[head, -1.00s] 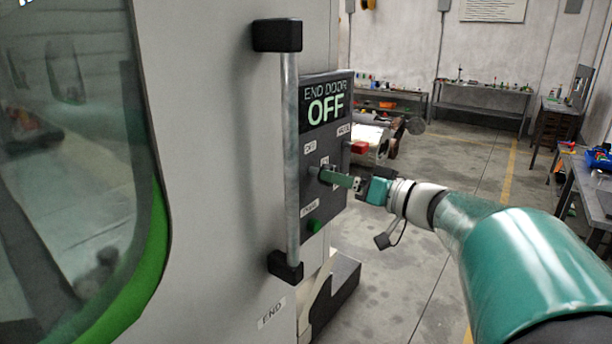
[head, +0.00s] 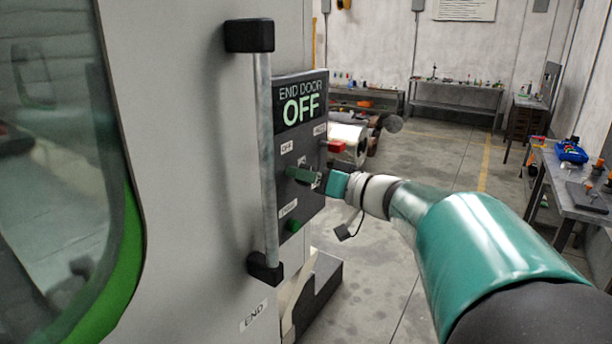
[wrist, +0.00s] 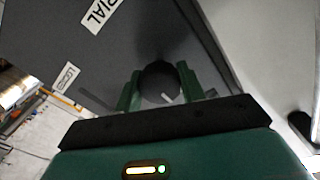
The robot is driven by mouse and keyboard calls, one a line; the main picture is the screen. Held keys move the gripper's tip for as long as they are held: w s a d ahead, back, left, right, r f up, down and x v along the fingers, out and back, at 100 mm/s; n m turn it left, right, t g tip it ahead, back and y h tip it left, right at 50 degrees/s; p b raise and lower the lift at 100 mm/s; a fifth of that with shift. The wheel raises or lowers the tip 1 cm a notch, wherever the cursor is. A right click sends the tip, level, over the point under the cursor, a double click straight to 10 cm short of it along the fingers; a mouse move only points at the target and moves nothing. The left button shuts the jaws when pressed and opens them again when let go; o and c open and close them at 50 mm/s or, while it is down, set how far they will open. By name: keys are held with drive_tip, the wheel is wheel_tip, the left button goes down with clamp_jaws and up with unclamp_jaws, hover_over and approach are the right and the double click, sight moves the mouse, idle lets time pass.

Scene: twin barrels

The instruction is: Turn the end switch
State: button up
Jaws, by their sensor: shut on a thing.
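The dark switch panel (head: 300,218) stands on the side of the grey machine, with a display (head: 300,101) reading "END DOOR OFF". My gripper (head: 302,174) reaches the middle of the panel, its green fingers at the switch. In the wrist view the round black end switch knob (wrist: 159,82) sits between the two green fingers of my gripper (wrist: 160,88), which is shut on it. A light pointer mark shows on the knob. Most of the knob is hidden by the fingers in the head view.
A vertical grab handle (head: 265,150) stands just left of the panel. A red button (head: 337,146) is at the panel's upper right and a green button (head: 294,225) at its lower part. The floor between is clear.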

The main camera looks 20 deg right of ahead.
drive_tip(key=m, duration=0.4)
drive_tip(key=shift+m, duration=0.3)
drive_tip(key=m, duration=0.4)
drive_tip(key=shift+m, duration=0.3)
drive_tip(key=m, duration=0.4)
drive_tip(key=shift+m, duration=2.3)
drive_tip(key=o, duration=1)
drive_tip(key=shift+g, duration=0.3)
drive_tip(key=shift+c, duration=0.2)
drive_tip(key=shift+s+d+r, duration=0.1)
